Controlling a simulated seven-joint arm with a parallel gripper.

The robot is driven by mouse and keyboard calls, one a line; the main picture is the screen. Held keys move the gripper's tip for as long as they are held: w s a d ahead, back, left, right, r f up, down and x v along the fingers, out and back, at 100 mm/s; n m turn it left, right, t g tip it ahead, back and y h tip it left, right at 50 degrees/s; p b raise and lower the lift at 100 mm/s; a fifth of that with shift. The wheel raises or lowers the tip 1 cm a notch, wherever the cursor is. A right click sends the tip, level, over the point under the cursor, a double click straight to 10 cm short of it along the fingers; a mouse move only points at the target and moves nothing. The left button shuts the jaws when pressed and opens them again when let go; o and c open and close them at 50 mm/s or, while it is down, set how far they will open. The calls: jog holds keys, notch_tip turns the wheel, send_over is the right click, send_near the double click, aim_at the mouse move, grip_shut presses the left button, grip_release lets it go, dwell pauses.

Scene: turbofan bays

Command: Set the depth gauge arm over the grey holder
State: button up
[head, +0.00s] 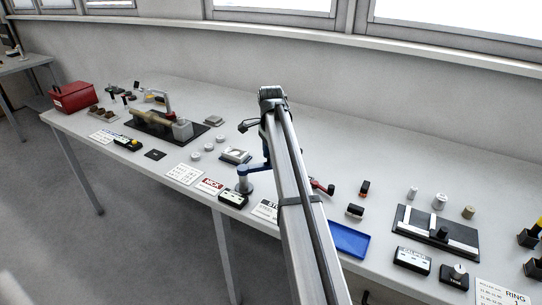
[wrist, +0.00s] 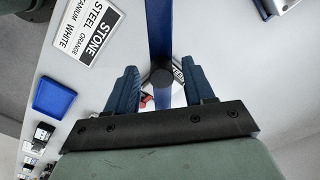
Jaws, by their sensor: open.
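The depth gauge arm is a blue bar (head: 256,168) reaching right from a round grey post (head: 244,186) in the head view. In the wrist view the blue bar (wrist: 160,30) runs down the middle, with a dark round end or knob (wrist: 160,76) on it. My gripper (wrist: 160,88) is open, its two blue fingers apart on either side of the bar. I cannot tell whether either finger touches it. A grey holder (head: 236,156) sits on the bench just behind the bar; a grey corner shows at the wrist view's top right (wrist: 284,5).
A sign reading STONE and STEEL (wrist: 86,30) and a blue tray (head: 349,240) lie nearby. A red-handled tool (head: 322,188) is right of my arm. Small round discs (head: 208,147) lie left of the holder.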

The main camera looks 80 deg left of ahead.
notch_tip(320, 180, up, 14)
dwell(0.6)
jog(key=shift+f, duration=0.1)
dwell(0.4)
